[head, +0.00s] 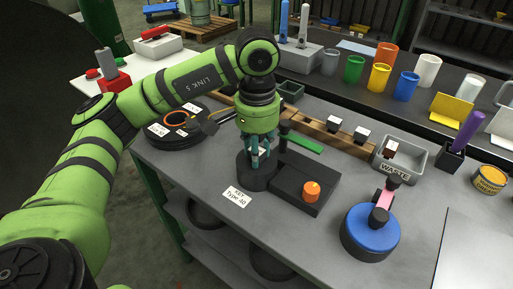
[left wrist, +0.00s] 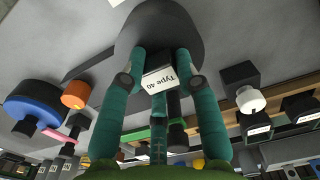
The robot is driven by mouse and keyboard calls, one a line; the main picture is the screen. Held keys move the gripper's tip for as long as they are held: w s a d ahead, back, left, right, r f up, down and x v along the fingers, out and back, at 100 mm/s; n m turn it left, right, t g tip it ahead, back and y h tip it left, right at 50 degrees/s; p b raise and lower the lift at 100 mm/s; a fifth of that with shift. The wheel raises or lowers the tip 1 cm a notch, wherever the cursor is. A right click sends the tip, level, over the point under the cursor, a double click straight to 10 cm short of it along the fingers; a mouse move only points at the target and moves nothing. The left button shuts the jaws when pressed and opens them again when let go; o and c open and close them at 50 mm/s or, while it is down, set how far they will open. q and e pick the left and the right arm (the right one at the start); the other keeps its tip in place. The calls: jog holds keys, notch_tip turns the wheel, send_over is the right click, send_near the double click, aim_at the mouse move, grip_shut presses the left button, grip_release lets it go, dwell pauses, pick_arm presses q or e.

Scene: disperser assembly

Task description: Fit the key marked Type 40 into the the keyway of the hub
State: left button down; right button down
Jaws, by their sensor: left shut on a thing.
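My left gripper (head: 257,158) points down over a dark round stand (head: 256,180) on the bench. In the left wrist view its teal fingers (left wrist: 157,75) are closed around a small piece with a white tag reading Type 40 (left wrist: 160,80), the key. The dark round stand (left wrist: 185,30) lies just beyond the fingertips; I cannot tell whether the key touches it. A card reading Key Type 40 (head: 237,196) lies in front of the stand. I cannot clearly identify the hub or its keyway. My right gripper is not in view.
A black block (head: 292,188) with an orange knob (head: 312,191) adjoins the stand. A blue disc (head: 370,235) with dark and pink parts stands right of it. A wooden strip (head: 318,135) with tagged pieces lies behind, beside a grey waste bin (head: 411,163). The bench's front middle is clear.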

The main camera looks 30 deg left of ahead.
pick_arm(q)
jog(key=shift+f, duration=0.15)
jog(key=c, duration=0.8)
grip_release()
notch_tip(320, 180, up, 12)
